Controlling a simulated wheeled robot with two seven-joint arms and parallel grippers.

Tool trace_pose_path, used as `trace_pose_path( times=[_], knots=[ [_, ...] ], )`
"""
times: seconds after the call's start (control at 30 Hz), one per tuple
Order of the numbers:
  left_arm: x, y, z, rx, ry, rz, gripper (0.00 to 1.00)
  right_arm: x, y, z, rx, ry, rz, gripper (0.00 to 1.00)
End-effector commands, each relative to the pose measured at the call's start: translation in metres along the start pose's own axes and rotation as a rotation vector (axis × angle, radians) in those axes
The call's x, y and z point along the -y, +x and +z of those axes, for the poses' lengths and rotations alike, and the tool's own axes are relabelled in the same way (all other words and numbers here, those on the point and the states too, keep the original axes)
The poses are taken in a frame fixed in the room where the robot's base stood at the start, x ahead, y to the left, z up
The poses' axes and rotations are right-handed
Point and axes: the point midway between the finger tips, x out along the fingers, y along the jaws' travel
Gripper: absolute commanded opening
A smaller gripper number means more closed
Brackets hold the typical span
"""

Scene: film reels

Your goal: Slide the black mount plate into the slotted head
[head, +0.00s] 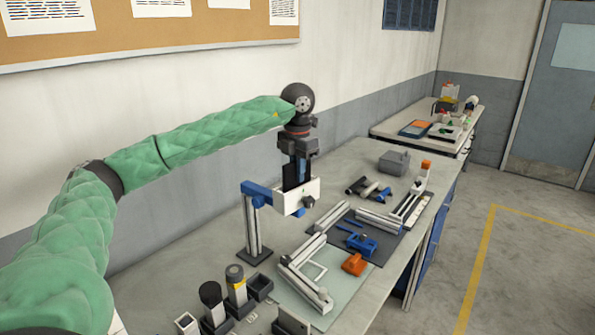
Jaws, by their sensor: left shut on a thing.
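My left gripper (299,160) points down at the end of the green-sleeved arm and is shut on the black mount plate (290,177). The plate is upright, right at the white slotted head (298,199), and its lower part is hidden behind the head's front wall. I cannot tell how deep it sits in the slot. The head has a dark knob on its front and joins a blue arm (259,189) on an upright metal post (254,232). My right gripper is not in view.
Metal rail frames (304,267), a blue bracket (361,244) and an orange block (355,263) lie on mats right of the post. Black cylinders (372,187) and a grey block (394,162) lie farther back. Small containers (237,284) crowd the near left. Bare bench shows left of the post.

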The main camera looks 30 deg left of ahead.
Motion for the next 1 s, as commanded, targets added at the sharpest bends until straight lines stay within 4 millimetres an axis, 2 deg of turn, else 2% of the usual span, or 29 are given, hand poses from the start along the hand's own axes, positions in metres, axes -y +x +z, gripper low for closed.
trace_pose_path(
  times=[0.3,0.33,0.37,0.67,1.0],
  knots=[
    [0.0,0.005,0.0,0.001,0.0,0.0,0.0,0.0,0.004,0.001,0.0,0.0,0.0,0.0],
    [0.0,0.004,0.0,0.001,0.0,0.0,0.18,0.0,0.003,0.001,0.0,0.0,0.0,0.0],
    [0.0,0.004,0.0,0.001,0.0,0.0,0.21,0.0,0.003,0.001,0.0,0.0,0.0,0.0],
    [0.0,0.004,0.0,0.0,0.0,0.0,0.21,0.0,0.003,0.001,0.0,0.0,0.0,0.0],
    [0.0,-0.018,0.0,0.001,0.0,-0.001,0.21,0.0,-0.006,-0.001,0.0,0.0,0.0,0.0]
  ],
)
